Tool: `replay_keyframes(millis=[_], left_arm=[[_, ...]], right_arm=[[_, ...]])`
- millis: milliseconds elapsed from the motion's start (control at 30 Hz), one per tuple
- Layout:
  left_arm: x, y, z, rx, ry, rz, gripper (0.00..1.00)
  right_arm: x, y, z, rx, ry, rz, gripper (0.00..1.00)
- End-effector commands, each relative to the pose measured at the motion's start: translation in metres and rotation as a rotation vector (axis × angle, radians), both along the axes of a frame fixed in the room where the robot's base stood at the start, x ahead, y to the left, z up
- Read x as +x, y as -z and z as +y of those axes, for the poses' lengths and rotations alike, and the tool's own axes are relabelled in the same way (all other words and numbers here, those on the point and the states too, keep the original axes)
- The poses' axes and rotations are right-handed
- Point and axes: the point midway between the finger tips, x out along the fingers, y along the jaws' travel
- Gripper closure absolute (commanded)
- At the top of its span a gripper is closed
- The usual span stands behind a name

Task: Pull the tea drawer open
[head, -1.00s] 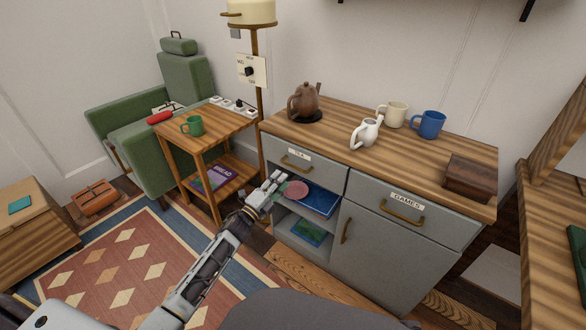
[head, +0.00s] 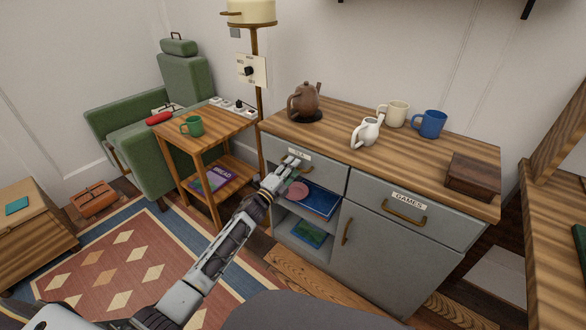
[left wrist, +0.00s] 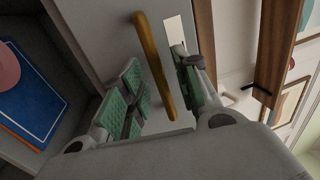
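The tea drawer (head: 327,178), grey with a small white label, is shut at the upper left of the grey cabinet. Its brass bar handle (left wrist: 155,66) shows in the left wrist view, where the drawer front (left wrist: 98,35) lies behind it. My left gripper (head: 287,166) is at the drawer front and covers part of the handle and label. In the left wrist view its two green-padded fingers (left wrist: 158,88) are spread apart, one on each side of the handle, with visible gaps. My right gripper is not in view.
Below the drawer, an open shelf holds a blue book (head: 318,203) and a pink round thing (head: 298,190). The games drawer (head: 440,218) is shut to the right. A side table (head: 222,126) stands left.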

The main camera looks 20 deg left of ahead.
Motion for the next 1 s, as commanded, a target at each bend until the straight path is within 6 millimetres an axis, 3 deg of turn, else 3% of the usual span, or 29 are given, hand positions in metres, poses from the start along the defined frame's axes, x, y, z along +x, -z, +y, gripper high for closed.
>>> replay_keyframes(millis=[467,733,1000], left_arm=[[0.0056,-0.0016,-0.0024,0.000,0.000,0.000,0.68],[0.0055,-0.0016,-0.0023,0.000,0.000,0.000,1.00],[0.0055,-0.0014,-0.0023,0.000,0.000,0.000,1.00]], right_arm=[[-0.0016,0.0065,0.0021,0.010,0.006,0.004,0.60],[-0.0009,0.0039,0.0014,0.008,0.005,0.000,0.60],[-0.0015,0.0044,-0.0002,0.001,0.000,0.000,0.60]])
